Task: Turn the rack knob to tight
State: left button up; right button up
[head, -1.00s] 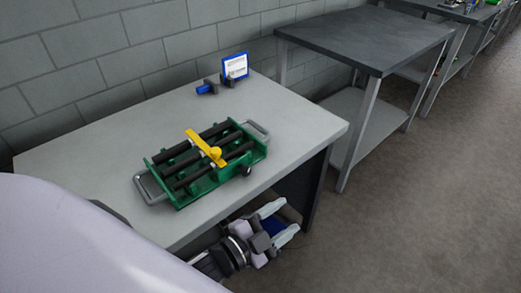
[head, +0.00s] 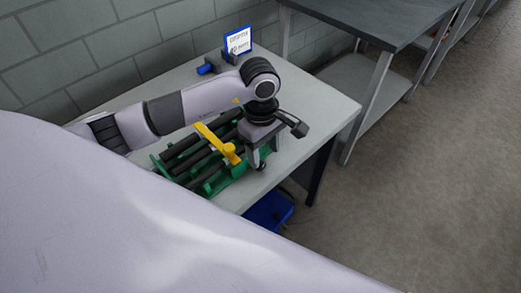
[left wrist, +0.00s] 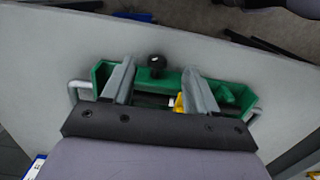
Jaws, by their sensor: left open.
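The green rack (head: 207,186) with black rollers sits on the light grey table, partly hidden under my left arm. Its yellow lever (head: 218,143) lies across the rollers. The small black rack knob (head: 262,165) is on the rack's near right side. In the left wrist view, the knob (left wrist: 156,63) shows between the fingertips, and the green rack (left wrist: 235,92) lies beneath. My left gripper (head: 274,146) is open and empty, pointing down above the knob end of the rack. I cannot tell whether its fingers touch the knob. My right gripper is not in view.
A small sign (head: 239,40) with a blue frame and a dark clamp-like item with a blue handle (head: 206,69) stand at the table's back. A blue bin (head: 270,211) is below the table's front edge. A darker table (head: 370,22) stands to the right.

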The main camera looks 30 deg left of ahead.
pick_arm(q)
jog(key=shift+w+a+r+y, duration=0.1)
jog(key=shift+w+a+y, duration=0.3)
jog(key=shift+a, duration=0.25)
jog(key=shift+a+f, duration=0.15)
jog(key=shift+f, duration=0.15)
jog(key=shift+f+p, duration=0.4)
jog(key=shift+f, duration=2.7)
jog(key=c, duration=1)
jog(key=shift+c, duration=0.2)
